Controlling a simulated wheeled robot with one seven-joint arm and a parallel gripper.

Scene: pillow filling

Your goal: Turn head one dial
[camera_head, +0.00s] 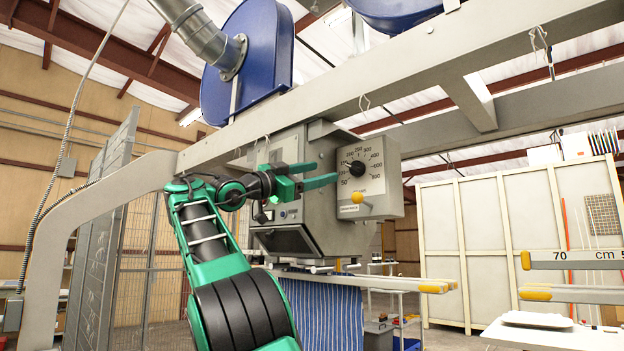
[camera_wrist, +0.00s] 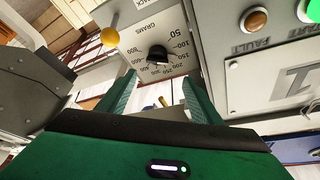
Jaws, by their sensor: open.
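The dial is a black knob (camera_head: 357,167) on a white scale plate (camera_head: 372,183) marked in grams, on the side of the grey filling head (camera_head: 315,165). The knob (camera_wrist: 158,54) also shows in the wrist view, just beyond the fingertips and between their lines. My green gripper (camera_head: 327,172) is open and empty, its fingers pointing at the dial from the left. In the wrist view, my gripper (camera_wrist: 160,78) has its two fingers spread wide, with a gap between them and the knob. Contact with the knob is not visible.
A yellow ball lever (camera_head: 357,197) sticks out below the dial and also shows in the wrist view (camera_wrist: 110,37). An orange button (camera_wrist: 255,19) and a green button (camera_wrist: 312,10) sit on the adjoining panel. A grey beam (camera_head: 400,80) runs above; blue striped fabric (camera_head: 325,310) hangs below.

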